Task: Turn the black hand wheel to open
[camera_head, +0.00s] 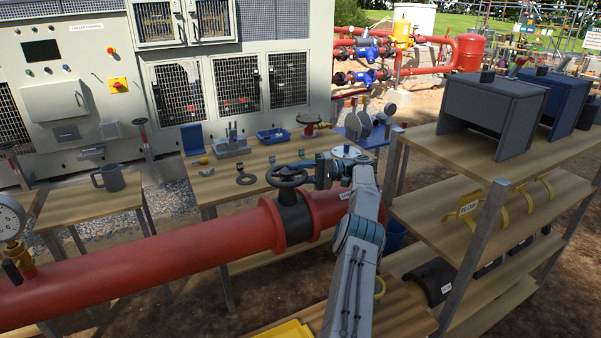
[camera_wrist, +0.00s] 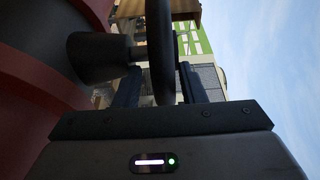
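The black hand wheel (camera_head: 287,172) sits on a black valve body (camera_head: 296,217) set in the thick red pipe (camera_head: 180,258). My arm reaches up from the bottom of the head view, and my gripper (camera_head: 316,171) is just right of the wheel. In the wrist view the wheel's rim (camera_wrist: 160,45) runs down between the two dark fingers of my gripper (camera_wrist: 159,86). The fingers stand apart, with gaps visible beside the rim. The wheel's hub (camera_wrist: 92,57) shows at left. The rim's lower end is hidden by the gripper body.
A wooden table (camera_head: 225,185) with small parts stands behind the pipe. A wooden shelf rack (camera_head: 440,150) with dark boxes is close to my arm's right. A pressure gauge (camera_head: 10,218) rises from the pipe at left. Space above the wheel is clear.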

